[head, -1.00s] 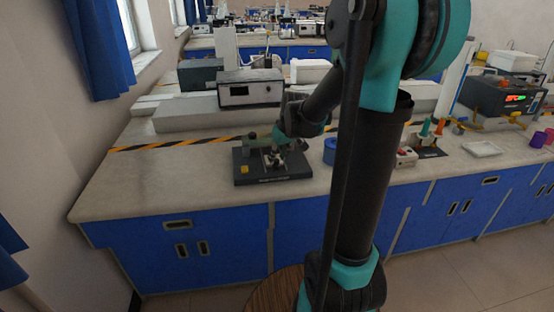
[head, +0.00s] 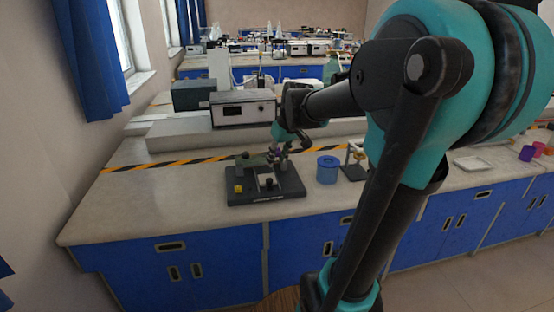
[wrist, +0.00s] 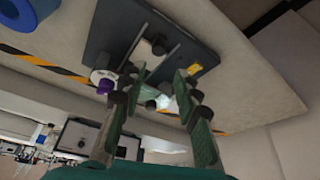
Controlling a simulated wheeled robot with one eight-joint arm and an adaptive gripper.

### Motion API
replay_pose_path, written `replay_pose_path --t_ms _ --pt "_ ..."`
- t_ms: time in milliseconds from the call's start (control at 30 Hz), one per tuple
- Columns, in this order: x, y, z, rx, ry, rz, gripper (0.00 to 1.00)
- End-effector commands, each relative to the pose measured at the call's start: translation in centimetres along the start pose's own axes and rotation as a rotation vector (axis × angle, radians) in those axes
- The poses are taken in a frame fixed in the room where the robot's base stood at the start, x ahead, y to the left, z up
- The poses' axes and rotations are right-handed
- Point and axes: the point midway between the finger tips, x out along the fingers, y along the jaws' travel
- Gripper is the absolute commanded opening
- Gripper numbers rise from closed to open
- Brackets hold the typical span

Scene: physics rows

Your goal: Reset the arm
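My arm reaches in from the right of the head view. My gripper (head: 281,150) hangs above and slightly behind a dark flat-based device (head: 266,195) on the near bench. In the wrist view its green-padded fingers (wrist: 155,95) stand apart, with a gap between them and nothing clearly held. The device's dark base (wrist: 112,30) lies beyond the fingertips there, with a yellow block (wrist: 193,69) at one corner. A pale part with a purple end (wrist: 104,86) shows beside the left finger. A small pale patch between the fingers is too blurred to identify.
A blue cylinder (head: 327,170) stands right of the device. A boxy instrument (head: 243,108) stands behind the gripper. A white tray (head: 473,163) and purple cups (head: 527,153) lie farther right. The bench top (head: 150,200) left of the device is clear.

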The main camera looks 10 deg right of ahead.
Motion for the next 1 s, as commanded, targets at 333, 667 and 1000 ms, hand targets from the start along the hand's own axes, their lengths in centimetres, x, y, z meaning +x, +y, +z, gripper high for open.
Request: replay_pose_path --t_ms 333,667,1000 --pt "4.0 -2.2 9.3 0.14 -0.017 0.054 0.32" --pt "8.3 -5.2 22.7 0.348 -0.021 0.137 0.32" --pt "8.6 -5.4 23.9 0.368 -0.02 0.145 0.32"
